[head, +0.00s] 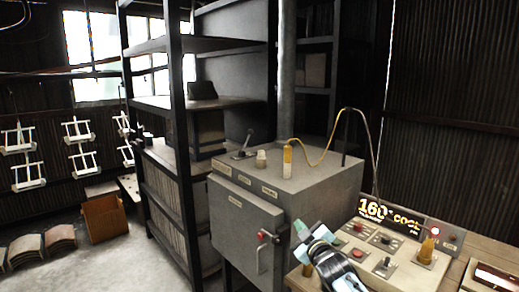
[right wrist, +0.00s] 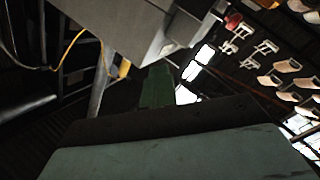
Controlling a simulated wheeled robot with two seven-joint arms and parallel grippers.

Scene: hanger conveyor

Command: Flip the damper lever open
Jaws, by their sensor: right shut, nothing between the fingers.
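A small lever with a dark knob (head: 249,133) stands tilted on a plate at the back left of the grey oven's top; it looks like the damper lever. The grey oven (head: 318,162) has a front door (head: 236,222) with a red-knobbed handle (head: 263,235). My right gripper (head: 304,235) is shut and empty, in front of the oven's right side and beside the control desk, apart from the lever. Its green fingertips (right wrist: 158,88) show in the right wrist view, where the oven (right wrist: 135,30) fills the upper middle. My left gripper is not in view.
The control desk (head: 440,262) with buttons, a lit display (head: 388,213) and a red lamp (head: 435,231) stands at right. A yellow cable (head: 325,150) arches above the oven. A dark shelf rack (head: 176,120) stands behind it. White hangers (head: 80,133) hang at left.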

